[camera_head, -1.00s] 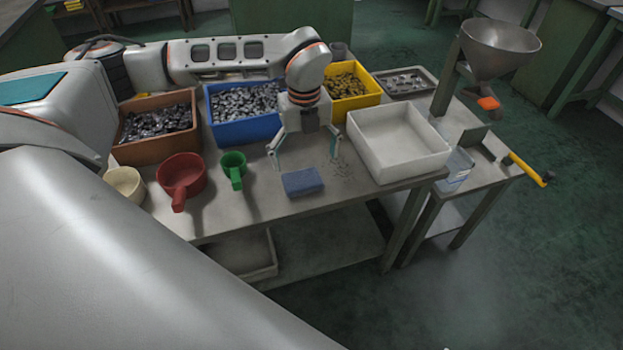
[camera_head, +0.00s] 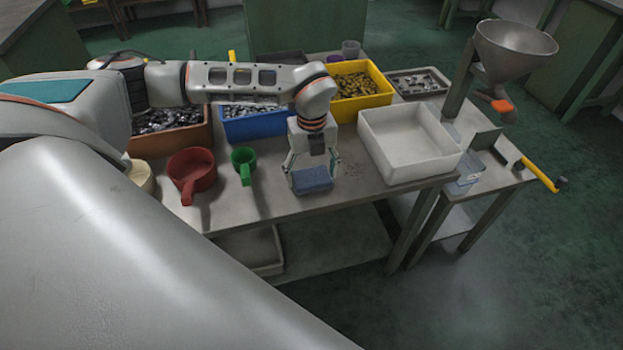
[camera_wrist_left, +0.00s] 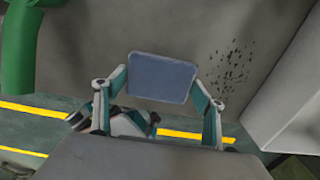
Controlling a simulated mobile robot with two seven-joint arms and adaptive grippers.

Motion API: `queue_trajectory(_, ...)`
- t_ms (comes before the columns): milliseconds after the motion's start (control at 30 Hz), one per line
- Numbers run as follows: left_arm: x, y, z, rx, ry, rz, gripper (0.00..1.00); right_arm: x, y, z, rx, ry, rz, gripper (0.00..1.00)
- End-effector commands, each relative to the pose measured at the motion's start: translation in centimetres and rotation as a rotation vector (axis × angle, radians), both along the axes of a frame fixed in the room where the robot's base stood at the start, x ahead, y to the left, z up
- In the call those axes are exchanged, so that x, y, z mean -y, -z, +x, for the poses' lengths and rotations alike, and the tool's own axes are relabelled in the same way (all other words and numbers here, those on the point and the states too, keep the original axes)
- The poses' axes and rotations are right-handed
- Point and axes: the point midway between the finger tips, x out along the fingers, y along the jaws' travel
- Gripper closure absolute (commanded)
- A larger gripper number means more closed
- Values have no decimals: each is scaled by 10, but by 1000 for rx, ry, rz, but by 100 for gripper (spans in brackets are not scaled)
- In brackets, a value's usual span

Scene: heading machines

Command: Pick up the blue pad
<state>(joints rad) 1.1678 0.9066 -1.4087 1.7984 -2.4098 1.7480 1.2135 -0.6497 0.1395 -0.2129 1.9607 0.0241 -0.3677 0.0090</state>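The blue pad (camera_head: 312,180) is a small flat block near the front edge of the grey table (camera_head: 265,208). My left gripper (camera_head: 311,174) reaches down over it with one finger at each side. In the left wrist view the pad (camera_wrist_left: 162,78) sits between the two teal fingertips (camera_wrist_left: 160,88), which appear to touch its left and right edges. The left gripper looks shut on the pad. The pad shows no clear gap above the table. My right gripper is not in view.
A green cup (camera_head: 243,160) and a red cup (camera_head: 191,170) stand left of the pad. An empty white bin (camera_head: 408,172) stands to the right. A blue bin (camera_head: 250,128) and a yellow bin (camera_head: 362,104) with small parts stand behind. A funnel (camera_head: 515,48) rises at right.

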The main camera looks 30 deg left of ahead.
Motion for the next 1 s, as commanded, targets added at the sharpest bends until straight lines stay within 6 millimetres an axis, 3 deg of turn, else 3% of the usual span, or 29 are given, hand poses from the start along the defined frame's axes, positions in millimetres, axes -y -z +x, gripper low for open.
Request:
queue_trajectory(367,0,-1,0,-1,0,1,52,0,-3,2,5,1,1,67)
queue_trajectory(567,0,-14,0,0,0,0,52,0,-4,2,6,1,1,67)
queue_trajectory(767,0,-52,1,5,1,0,52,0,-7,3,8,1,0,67)
queue_trajectory(1000,0,-119,1,6,-1,0,52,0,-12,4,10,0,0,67)
